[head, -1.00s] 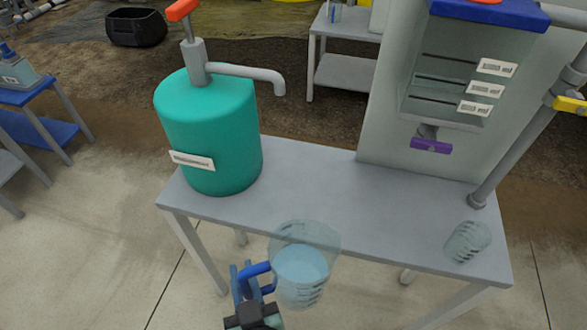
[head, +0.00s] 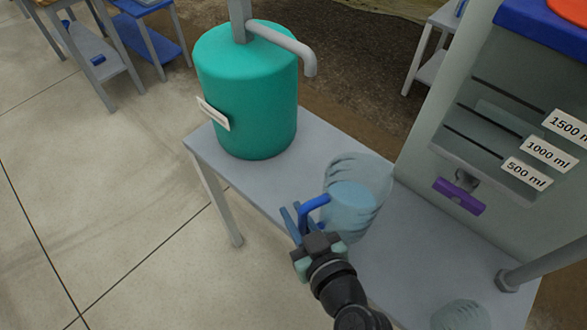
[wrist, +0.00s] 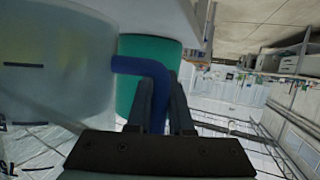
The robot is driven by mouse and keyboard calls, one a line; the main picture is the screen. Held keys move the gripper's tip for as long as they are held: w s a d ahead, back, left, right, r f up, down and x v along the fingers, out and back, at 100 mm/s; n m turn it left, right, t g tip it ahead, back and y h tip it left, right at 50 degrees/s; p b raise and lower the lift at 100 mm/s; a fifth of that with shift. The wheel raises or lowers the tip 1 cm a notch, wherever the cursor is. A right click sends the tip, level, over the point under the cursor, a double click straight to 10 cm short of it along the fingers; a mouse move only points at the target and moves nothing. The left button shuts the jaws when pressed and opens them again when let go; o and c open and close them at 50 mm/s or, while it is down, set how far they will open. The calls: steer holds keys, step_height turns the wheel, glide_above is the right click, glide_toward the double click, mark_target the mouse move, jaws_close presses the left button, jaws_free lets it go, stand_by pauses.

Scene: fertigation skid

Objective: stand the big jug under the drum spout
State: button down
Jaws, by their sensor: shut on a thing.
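The big jug (head: 362,185) is clear with a blue handle (head: 314,204) and some liquid inside. My gripper (head: 299,220) is shut on the handle. The jug looks tilted in the head view, over the grey bench; I cannot tell whether it touches the top. In the wrist view the jug (wrist: 55,70) fills the left side, with the handle (wrist: 150,72) between my fingers. The teal drum (head: 250,95) stands at the bench's left end. Its grey spout (head: 290,48) points right and bends down, behind and left of the jug. The jug is not under the spout's mouth.
A tank panel (head: 480,120) with millilitre labels and a purple tap (head: 459,196) stands right of the jug. A small clear jug (head: 460,316) is on the bench (head: 262,188) at front right.

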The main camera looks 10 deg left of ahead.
steer(key=p, duration=0.2)
glide_toward(261, 150)
steer(key=w+a, duration=0.1)
steer(key=w+a+r, duration=0.1)
steer(key=w, duration=0.1)
steer(key=w+a, duration=0.1)
steer(key=shift+w+r, duration=0.25)
steer(key=shift+w, duration=0.15)
steer(key=shift+w+f, duration=0.1)
steer(key=shift+f+b, duration=0.55)
steer(key=shift+f, duration=1.1)
steer(key=shift+f, duration=0.15)
steer(key=c, duration=0.8)
jaws_free()
steer(key=shift+f, duration=0.1)
